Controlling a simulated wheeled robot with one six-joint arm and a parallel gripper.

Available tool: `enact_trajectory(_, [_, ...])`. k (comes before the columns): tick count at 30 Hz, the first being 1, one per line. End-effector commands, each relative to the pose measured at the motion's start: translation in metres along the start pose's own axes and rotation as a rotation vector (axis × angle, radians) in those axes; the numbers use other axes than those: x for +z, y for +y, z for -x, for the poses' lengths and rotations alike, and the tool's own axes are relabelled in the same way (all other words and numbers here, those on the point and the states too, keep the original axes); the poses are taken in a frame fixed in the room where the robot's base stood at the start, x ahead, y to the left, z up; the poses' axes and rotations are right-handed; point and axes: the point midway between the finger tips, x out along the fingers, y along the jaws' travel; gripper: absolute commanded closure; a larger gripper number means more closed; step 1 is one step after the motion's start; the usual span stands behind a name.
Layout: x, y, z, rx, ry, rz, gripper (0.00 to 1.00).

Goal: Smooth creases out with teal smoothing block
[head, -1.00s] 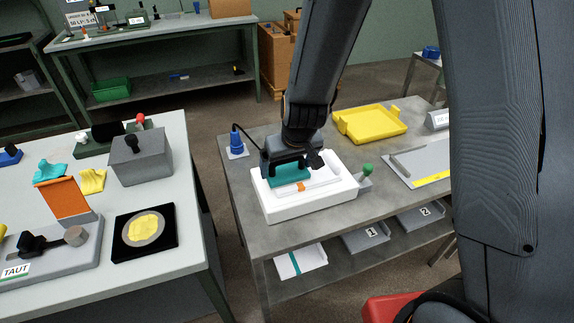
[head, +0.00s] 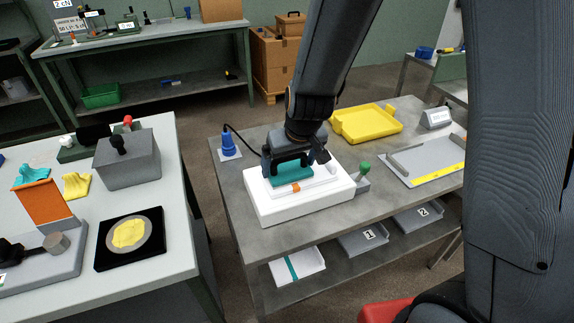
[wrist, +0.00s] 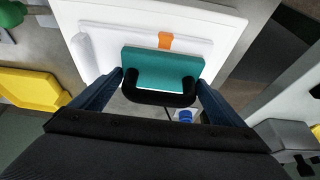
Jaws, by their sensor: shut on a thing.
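The teal smoothing block (head: 292,176) has a black handle and lies over a white fabric piece with an orange tab (head: 296,188) on a thick white pad (head: 276,208). My gripper (head: 288,160) is shut on the block's black handle. The wrist view shows the block (wrist: 162,68) between my two fingers (wrist: 160,90), with the orange tab (wrist: 165,40) just beyond its edge. I cannot tell whether the block's underside touches the fabric, and no creases are distinct.
A green-knobbed lever (head: 364,172) stands at the pad's right. A blue bottle (head: 229,144) with a black cord is behind left. A yellow tray (head: 367,123) and a grey tray with a yellow strip (head: 428,164) are on the right. The left table (head: 185,215) is across a gap.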

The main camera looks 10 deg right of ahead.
Motion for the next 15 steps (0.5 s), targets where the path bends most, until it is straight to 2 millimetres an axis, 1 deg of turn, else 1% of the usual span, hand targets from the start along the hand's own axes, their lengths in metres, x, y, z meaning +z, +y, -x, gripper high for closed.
enact_trajectory(7, [0.000,-0.003,0.002,-0.001,-0.002,0.001,0.37])
enact_trajectory(15, [-0.003,-0.018,0.003,0.000,-0.001,0.002,0.37])
